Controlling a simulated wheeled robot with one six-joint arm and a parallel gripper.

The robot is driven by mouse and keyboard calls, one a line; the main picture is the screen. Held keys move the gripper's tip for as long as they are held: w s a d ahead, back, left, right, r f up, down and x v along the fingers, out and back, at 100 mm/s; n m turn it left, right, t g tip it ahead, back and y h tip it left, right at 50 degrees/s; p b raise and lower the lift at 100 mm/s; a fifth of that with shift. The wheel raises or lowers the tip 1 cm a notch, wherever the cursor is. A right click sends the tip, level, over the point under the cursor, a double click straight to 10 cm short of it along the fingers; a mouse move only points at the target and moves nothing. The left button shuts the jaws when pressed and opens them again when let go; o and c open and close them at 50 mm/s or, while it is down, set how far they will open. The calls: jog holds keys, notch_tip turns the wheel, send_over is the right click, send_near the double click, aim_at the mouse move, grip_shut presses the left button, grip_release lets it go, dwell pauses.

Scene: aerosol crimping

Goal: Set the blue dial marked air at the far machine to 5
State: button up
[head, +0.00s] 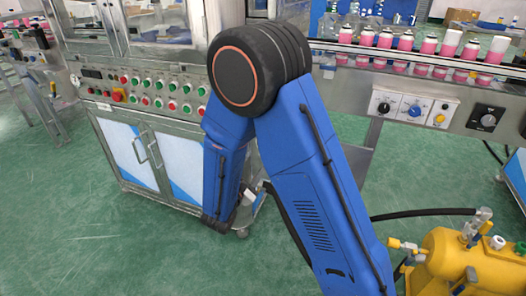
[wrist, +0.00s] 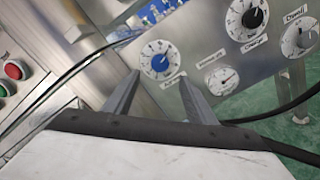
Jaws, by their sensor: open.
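In the wrist view a blue dial (wrist: 159,59) with a white scale face sits on a tilted metal panel. The label under it is too small to read surely, and so is its setting. My gripper (wrist: 159,77) is open and empty. Its two fingers point at the panel, one tip on each side below the blue dial. I cannot tell whether they touch the panel. In the head view my arm hides the gripper and the place it reaches. Another view of a blue dial (head: 411,110) shows on the panel under the bottle line; I cannot tell whether it is the same one.
To the right in the wrist view are a black dial (wrist: 255,17), a white dial (wrist: 298,37) and a small gauge (wrist: 222,80). A dark cable crosses at left. In the head view a button cabinet (head: 150,92) stands left and a yellow tank (head: 465,262) lower right.

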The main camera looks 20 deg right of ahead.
jog(key=x, duration=1)
jog(key=shift+w+d, duration=0.1)
jog(key=c, duration=1)
